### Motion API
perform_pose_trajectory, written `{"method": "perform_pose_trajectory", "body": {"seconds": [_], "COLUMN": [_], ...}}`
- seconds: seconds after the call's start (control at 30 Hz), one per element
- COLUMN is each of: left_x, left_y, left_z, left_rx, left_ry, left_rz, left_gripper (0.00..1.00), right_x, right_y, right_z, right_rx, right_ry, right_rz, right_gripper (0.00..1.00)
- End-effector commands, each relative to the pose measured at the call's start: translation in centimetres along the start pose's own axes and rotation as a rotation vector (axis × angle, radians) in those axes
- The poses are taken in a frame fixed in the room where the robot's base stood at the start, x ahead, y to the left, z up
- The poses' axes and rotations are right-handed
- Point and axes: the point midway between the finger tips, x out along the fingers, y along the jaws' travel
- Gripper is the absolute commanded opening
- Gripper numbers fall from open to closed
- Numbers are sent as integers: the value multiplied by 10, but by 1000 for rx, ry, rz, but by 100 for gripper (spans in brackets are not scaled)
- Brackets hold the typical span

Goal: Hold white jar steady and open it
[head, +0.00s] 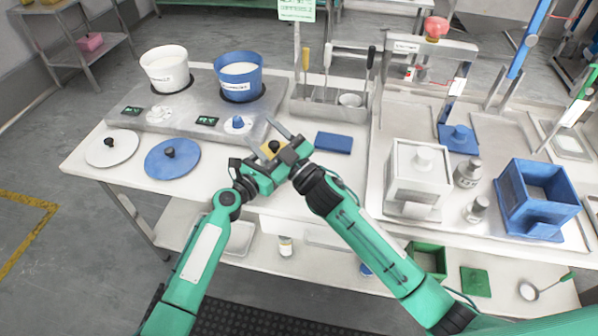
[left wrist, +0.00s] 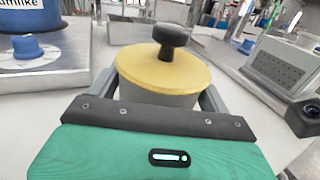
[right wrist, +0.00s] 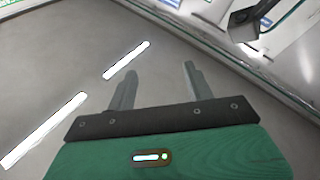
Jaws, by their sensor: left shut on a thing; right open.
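The white jar (left wrist: 160,97) stands upright in the left wrist view, with a yellow lid (left wrist: 150,72) and black knob (left wrist: 171,38) on top. My left gripper (left wrist: 158,92) is shut around the jar's body below the lid. In the head view the grippers largely hide the jar, and only some yellow lid (head: 267,151) and the dark knob show. My right gripper (head: 268,133) is open close beside the jar. Its two fingers show apart and empty in the right wrist view (right wrist: 158,72), which looks away from the jar.
A cooker with a white pot (head: 165,72) and a blue pot (head: 238,80) stands behind. White (head: 112,150) and blue (head: 172,162) lids lie at left. A utensil rack (head: 330,108) and blue block (head: 333,143) are behind right. White (head: 418,175) and blue (head: 538,200) boxes stand at right.

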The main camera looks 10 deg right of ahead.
Motion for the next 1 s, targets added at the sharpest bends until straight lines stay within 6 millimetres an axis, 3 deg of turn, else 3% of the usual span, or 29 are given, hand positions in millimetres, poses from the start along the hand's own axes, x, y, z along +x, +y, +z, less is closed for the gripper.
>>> {"method": "perform_pose_trajectory", "body": {"seconds": [0.1, 0.3, 0.5, 0.67, 1.0], "left_x": [0, 0, 0, 0, 0], "left_y": [0, 0, 0, 0, 0], "left_z": [-1, -1, 0, 0, 0], "left_rx": [0, 0, 0, 0, 0], "left_ry": [1, 1, 1, 1, 0], "left_rz": [-1, -1, -1, -1, -1], "left_gripper": [39, 39, 39, 39, 39], "right_x": [-35, -82, -102, -92, -35], "right_y": [7, 7, 3, 5, 12], "right_z": [25, 55, 67, 73, 98], "right_rx": [121, 269, 333, 340, 337], "right_ry": [-134, -316, -396, -404, -402], "right_rz": [98, 182, 203, 205, 204], "right_gripper": [53, 53, 53, 53, 53]}}
